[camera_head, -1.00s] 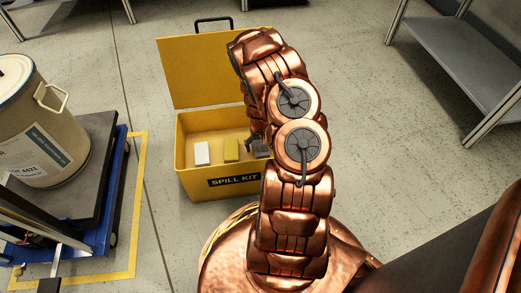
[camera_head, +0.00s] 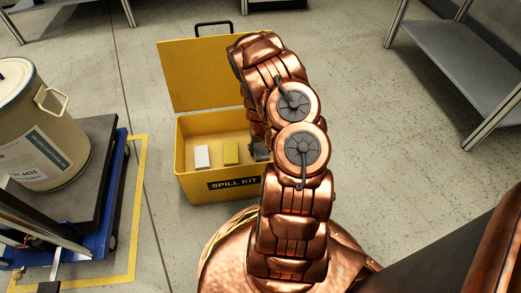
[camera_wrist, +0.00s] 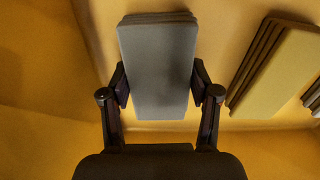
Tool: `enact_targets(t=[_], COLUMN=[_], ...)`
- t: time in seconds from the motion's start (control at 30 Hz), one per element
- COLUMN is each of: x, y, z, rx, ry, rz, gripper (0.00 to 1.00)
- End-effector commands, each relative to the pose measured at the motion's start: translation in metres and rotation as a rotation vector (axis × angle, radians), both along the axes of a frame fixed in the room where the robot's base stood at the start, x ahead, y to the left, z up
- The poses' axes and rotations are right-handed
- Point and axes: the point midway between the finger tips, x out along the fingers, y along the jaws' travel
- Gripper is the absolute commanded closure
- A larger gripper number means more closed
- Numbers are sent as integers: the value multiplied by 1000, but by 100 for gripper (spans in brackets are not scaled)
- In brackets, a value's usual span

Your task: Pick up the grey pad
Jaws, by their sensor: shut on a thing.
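The grey pad (camera_wrist: 158,65) is a flat rectangular slab with a ridged end. In the wrist view it lies between the two fingers of my gripper (camera_wrist: 160,92), one finger on each long side. My gripper is shut on it, inside the yellow spill kit box (camera_head: 190,180). In the head view my arm hides most of the gripper (camera_head: 259,148) and the pad.
A yellow pad (camera_head: 231,152) and a white pad (camera_head: 202,156) stand in the box left of the gripper. The box lid (camera_head: 200,75) is open at the back. A drum (camera_head: 40,125) on a blue-framed platform is at left; a grey shelf (camera_head: 460,60) is at right.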

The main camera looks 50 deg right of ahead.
Motion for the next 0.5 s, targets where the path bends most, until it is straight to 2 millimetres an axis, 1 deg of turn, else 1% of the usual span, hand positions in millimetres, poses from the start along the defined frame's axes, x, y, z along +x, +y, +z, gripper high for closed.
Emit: enact_targets(t=[0.17, 0.4, 0.5], x=[0, 2, 2], y=[0, -1, -1], z=[24, 69, 83], rx=[-1, -4, -3], ry=[-1, -4, -4], rz=[-1, 0, 0], gripper=[62, 62, 62])
